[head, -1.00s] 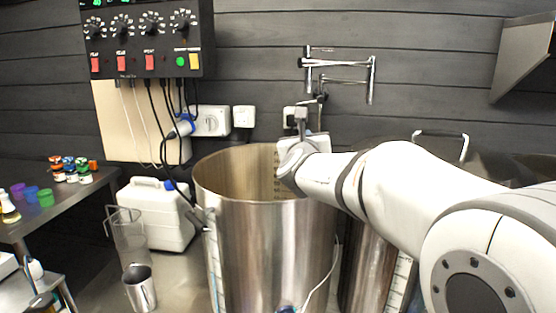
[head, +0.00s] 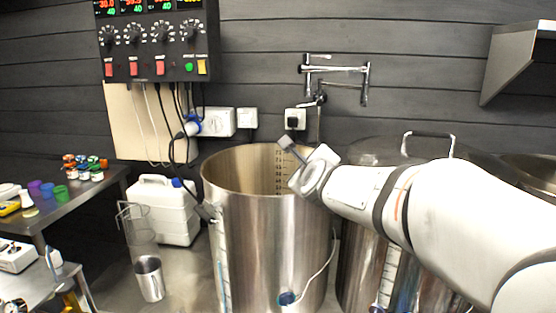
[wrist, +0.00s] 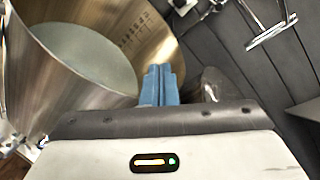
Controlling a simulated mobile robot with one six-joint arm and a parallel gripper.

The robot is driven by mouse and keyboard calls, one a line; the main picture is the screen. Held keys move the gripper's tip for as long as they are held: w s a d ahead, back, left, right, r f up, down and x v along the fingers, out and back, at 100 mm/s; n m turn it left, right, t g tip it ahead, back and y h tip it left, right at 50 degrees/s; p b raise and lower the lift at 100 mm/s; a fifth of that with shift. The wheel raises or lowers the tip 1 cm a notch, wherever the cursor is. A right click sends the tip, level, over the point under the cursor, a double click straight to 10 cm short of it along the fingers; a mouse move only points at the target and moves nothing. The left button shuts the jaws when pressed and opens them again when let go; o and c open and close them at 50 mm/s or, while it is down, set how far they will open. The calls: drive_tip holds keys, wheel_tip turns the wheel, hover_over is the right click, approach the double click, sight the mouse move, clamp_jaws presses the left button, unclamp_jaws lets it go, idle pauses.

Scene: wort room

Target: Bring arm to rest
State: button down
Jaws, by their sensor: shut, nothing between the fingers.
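My gripper (wrist: 160,72) shows in the wrist view as two blue-grey fingers pressed together, with nothing between them. In the head view my white arm reaches in from the right. The gripper's fingers are small in the head view (head: 286,144), beside the upper right rim of the big open steel kettle (head: 265,240). The kettle also fills the upper left of the wrist view (wrist: 60,85), with inner markings and pale contents.
A lidded steel vessel (head: 360,270) stands right of the kettle. A wall tap (head: 335,68) hangs behind. A control box (head: 150,45) is at upper left. A white canister (head: 165,210), a steel cup (head: 149,280) and a side table (head: 80,200) with small jars stand left.

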drive_tip(key=s+d+f+n+g+p, duration=0.2)
drive_tip(key=s+f+n+g, duration=0.2)
drive_tip(key=s+n, duration=0.4)
drive_tip(key=s+d+f+n+g+p, duration=0.2)
drive_tip(key=s+f+n, duration=0.4)
drive_tip(key=s+n, duration=0.3)
drive_tip(key=s+d+f+n+g+h+p, duration=0.1)
drive_tip(key=s+d+f+n+g, duration=0.3)
drive_tip(key=s, duration=1)
drive_tip(key=f+n+g+p, duration=0.1)
drive_tip(key=n+g, duration=0.2)
drive_tip(key=n, duration=0.1)
drive_tip(key=shift+s+d, duration=0.25)
drive_tip(key=shift+s, duration=0.05)
